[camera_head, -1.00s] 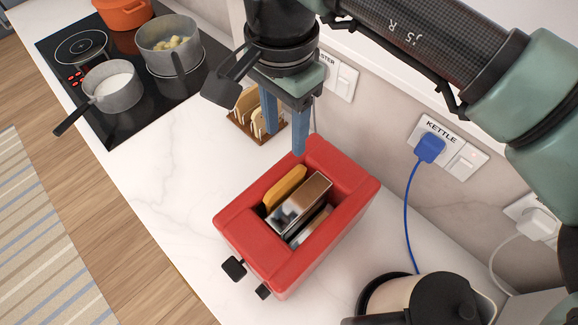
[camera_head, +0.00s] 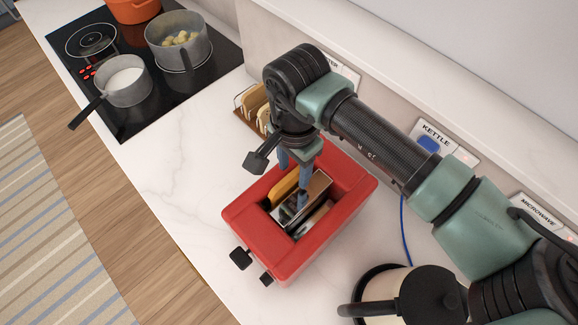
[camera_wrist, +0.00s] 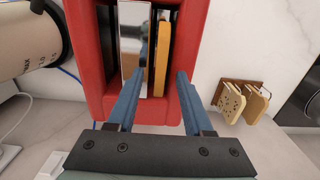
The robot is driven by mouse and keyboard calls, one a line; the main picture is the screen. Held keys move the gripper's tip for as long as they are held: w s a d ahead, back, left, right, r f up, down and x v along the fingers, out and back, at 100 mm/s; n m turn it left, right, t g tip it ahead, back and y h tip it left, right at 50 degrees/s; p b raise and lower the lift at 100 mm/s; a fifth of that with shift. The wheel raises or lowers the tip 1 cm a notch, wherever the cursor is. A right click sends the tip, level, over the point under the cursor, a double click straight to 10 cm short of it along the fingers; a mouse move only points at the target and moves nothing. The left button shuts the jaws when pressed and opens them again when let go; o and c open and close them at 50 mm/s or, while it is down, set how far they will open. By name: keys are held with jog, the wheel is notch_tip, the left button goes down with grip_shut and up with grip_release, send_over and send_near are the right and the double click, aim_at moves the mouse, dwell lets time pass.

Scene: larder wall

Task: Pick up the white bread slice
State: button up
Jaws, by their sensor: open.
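A golden-tan bread slice (camera_head: 284,188) stands on edge in one slot of the red toaster (camera_head: 246,225). In the wrist view the slice (camera_wrist: 163,55) stands beside the toaster's shiny metal divider (camera_wrist: 132,40). My gripper (camera_head: 295,183) is open and points down over the toaster. In the wrist view my gripper's (camera_wrist: 163,76) two blue fingers lie to either side of the slice's line, with a gap between. I cannot tell how deep the tips reach. Paler slices stand in a wooden rack (camera_wrist: 243,84), to the right in the wrist view.
A kettle (camera_head: 385,292) stands close to the toaster at the front right. A hob (camera_head: 130,70) with pots is at the far left. The wall with sockets (camera_head: 436,143) runs behind. The counter (camera_head: 175,190) left of the toaster is clear.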

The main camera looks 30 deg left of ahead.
jog(key=shift+c, duration=0.2)
grip_shut()
dwell(1.2)
